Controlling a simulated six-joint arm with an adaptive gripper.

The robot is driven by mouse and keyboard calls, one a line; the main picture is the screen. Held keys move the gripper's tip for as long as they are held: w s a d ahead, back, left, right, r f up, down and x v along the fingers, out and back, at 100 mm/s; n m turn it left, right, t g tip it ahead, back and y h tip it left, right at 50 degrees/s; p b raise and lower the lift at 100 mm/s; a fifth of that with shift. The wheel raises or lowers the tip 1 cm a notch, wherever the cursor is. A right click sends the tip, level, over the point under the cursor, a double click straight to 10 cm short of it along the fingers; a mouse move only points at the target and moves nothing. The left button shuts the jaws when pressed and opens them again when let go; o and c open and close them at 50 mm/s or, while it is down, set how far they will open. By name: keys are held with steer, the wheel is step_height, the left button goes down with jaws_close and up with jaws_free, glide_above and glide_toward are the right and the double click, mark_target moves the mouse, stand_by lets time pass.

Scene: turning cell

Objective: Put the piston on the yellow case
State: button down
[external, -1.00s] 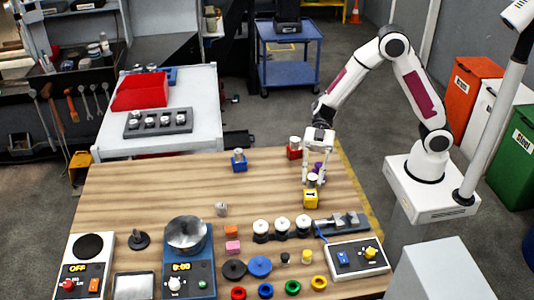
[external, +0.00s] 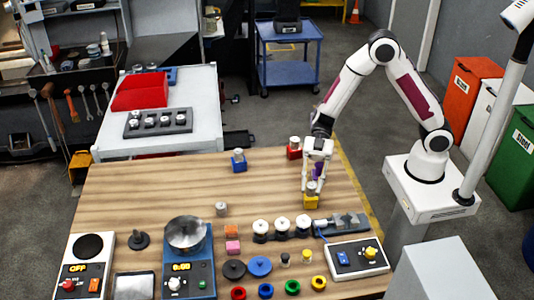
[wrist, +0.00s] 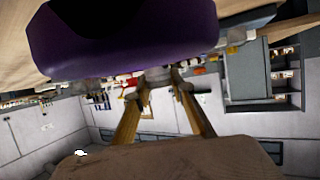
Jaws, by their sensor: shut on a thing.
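The yellow case (external: 310,202) stands on the right part of the wooden table. The grey metal piston (external: 311,187) is upright directly over it, at or very near its top; I cannot tell whether it fully rests there. My gripper (external: 312,184) points down and is shut on the piston. In the wrist view, the contact between piston and case cannot be made out.
A red case (external: 294,153) with a metal part stands behind my gripper, and a blue case (external: 239,165) with another stands further left. White-topped round parts (external: 282,227) and a control box (external: 357,258) are in front. The table's left middle is clear.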

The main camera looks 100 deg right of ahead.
steer(key=shift+f, duration=0.1)
steer(key=c, duration=1.7)
jaws_free()
steer(key=shift+d+r, duration=0.15)
steer(key=shift+r, duration=0.05)
steer(key=shift+v, duration=5.9)
steer(key=shift+f, duration=0.1)
